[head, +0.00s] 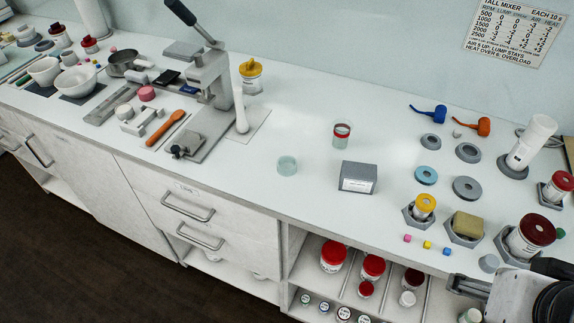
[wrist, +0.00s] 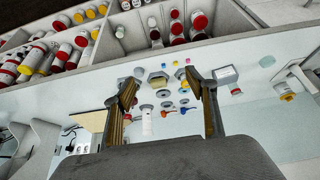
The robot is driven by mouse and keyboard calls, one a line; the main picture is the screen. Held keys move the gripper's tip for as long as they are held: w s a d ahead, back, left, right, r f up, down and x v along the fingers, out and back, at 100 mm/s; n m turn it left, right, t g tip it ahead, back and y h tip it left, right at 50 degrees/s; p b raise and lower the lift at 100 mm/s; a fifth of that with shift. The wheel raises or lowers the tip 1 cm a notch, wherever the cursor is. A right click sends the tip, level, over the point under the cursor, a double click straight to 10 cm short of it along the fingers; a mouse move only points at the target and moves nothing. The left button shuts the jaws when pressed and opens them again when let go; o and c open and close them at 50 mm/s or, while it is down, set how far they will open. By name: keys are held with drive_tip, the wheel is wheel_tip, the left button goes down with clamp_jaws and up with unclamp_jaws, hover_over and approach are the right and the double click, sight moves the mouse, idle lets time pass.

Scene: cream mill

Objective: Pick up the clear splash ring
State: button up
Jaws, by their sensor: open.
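The clear splash ring (head: 288,165) is a short, pale green see-through ring on the white counter, left of a grey box, near the front edge. It also shows faintly at the right of the wrist view (wrist: 267,61). My gripper (wrist: 161,86) is open, its two fingers wide apart with nothing held between them. In the head view part of my arm shows at the bottom right corner, far to the right of the ring.
The grey box (head: 357,178) and a small red-banded jar (head: 342,135) stand right of the ring. A lever press (head: 205,80) stands to its left. Hex holders with jars and a sponge block (head: 467,225) crowd the right. Counter around the ring is clear.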

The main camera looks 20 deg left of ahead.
drive_tip(key=w+a+f+n+t+y, duration=0.1)
drive_tip(key=w+a+f+n+t, duration=0.1)
drive_tip(key=w+a, duration=0.65)
drive_tip(key=w+a+f+n+t+y, duration=0.1)
drive_tip(key=w+a+f+n+y, duration=0.3)
drive_tip(key=w, duration=0.7)
drive_tip(key=a+f+n+y, duration=0.1)
drive_tip(key=a+f, duration=0.2)
drive_tip(key=a, duration=0.4)
drive_tip(key=w+a+f+n+y, duration=0.1)
drive_tip(key=a+f, duration=0.1)
drive_tip(key=a, duration=0.6)
drive_tip(key=a+f+n+y, duration=0.1)
drive_tip(key=a+f, duration=0.2)
drive_tip(key=a, duration=0.5)
drive_tip(key=shift+w+a+f+y, duration=0.15)
drive_tip(key=shift+w+f+y, duration=0.15)
drive_tip(key=shift+w+f, duration=0.05)
drive_tip(key=shift+x, duration=1.25)
drive_tip(key=shift+a, duration=0.1)
